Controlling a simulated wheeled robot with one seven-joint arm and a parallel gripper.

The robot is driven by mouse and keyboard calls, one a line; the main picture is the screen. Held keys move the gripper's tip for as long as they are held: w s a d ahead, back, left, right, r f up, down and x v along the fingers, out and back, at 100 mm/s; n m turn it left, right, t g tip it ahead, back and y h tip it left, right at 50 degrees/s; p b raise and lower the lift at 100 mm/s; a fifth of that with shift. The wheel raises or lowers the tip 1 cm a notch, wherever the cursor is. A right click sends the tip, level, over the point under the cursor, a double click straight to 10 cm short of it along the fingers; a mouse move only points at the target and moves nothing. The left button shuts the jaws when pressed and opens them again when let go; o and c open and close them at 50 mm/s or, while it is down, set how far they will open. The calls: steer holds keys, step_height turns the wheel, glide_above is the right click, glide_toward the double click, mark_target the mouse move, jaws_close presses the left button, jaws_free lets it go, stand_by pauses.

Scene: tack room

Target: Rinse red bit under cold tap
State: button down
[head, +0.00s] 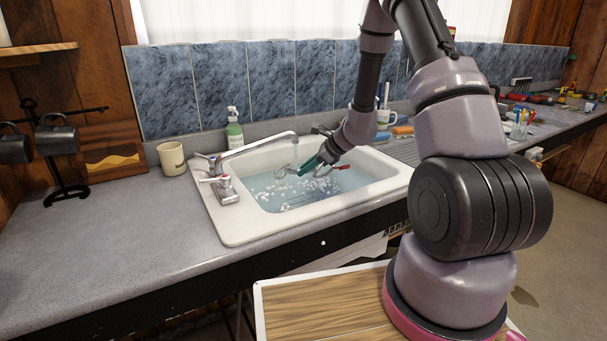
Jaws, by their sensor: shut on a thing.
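The white sink (236,232) holds pale blue water with white foam. A chrome tap (262,148) arches over it, with two handles (221,183) at its left, whose colour marks are too small to tell. Pale water appears below the spout. My gripper (308,165) reaches in from the right, its dark green fingers just under the spout. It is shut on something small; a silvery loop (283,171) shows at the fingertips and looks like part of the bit. A thin red piece (340,167) shows just right of the fingers; whether it belongs to the bit I cannot tell.
A green soap bottle (234,130) stands behind the sink and a beige mug (172,158) left of it. A dark mug stand (65,165) is at far left. A white mug (383,118) and sponges stand behind my arm. The left front counter (120,240) is clear.

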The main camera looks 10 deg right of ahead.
steer(key=shift+s, duration=0.15)
stand_by(0.5)
steer(key=shift+s+d, duration=0.3)
steer(key=shift+s, duration=0.45)
steer(key=shift+s+d, duration=0.25)
steer(key=shift+s, duration=0.5)
steer(key=shift+w, duration=0.2)
steer(key=shift+w+a, duration=0.3)
steer(key=shift+w, duration=0.3)
steer(key=shift+d, duration=0.15)
steer(key=s+d, duration=0.4)
steer(key=d, duration=0.4)
steer(key=shift+s+d, duration=0.25)
steer(key=shift+d, duration=0.05)
stand_by(0.3)
